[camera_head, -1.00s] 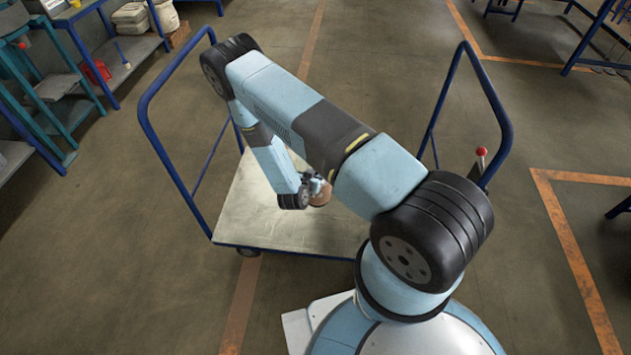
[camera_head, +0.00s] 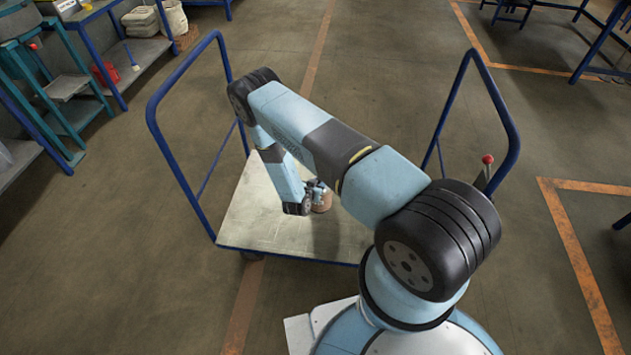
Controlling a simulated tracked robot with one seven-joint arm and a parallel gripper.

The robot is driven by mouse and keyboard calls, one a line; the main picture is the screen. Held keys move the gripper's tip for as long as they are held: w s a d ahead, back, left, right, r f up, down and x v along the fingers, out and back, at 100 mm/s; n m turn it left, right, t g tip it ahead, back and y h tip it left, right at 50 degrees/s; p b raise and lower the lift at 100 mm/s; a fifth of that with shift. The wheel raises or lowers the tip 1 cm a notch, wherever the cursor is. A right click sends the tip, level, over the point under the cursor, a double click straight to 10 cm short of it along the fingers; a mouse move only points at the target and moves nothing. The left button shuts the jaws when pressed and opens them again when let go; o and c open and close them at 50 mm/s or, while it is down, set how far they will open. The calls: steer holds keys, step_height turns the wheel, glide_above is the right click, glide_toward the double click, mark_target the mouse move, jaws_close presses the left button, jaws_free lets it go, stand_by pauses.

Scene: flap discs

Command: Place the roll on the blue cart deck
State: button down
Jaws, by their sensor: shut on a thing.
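The cart deck (camera_head: 262,228) is a pale flat platform with a blue edge and blue tube handles at both ends. The roll (camera_head: 323,203) is a small brown round piece over the right half of the deck. My gripper (camera_head: 320,191) is shut on the roll, pointing down over the deck. My arm and wrist hide part of the gripper and the deck behind. I cannot tell whether the roll's underside touches the deck or hangs just above it.
The left cart handle (camera_head: 171,148) and right cart handle (camera_head: 508,122) rise on both sides of my arm. A shelf with a red item (camera_head: 105,73) stands at the upper left. The deck's left front part is bare, and the floor around the cart is open.

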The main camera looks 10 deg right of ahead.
steer(key=shift+w+f, duration=0.1)
steer(key=shift+f, duration=0.1)
steer(key=c, duration=0.8)
jaws_free()
steer(key=shift+f, duration=0.1)
steer(key=shift+a, duration=0.1)
steer(key=v, duration=1.2)
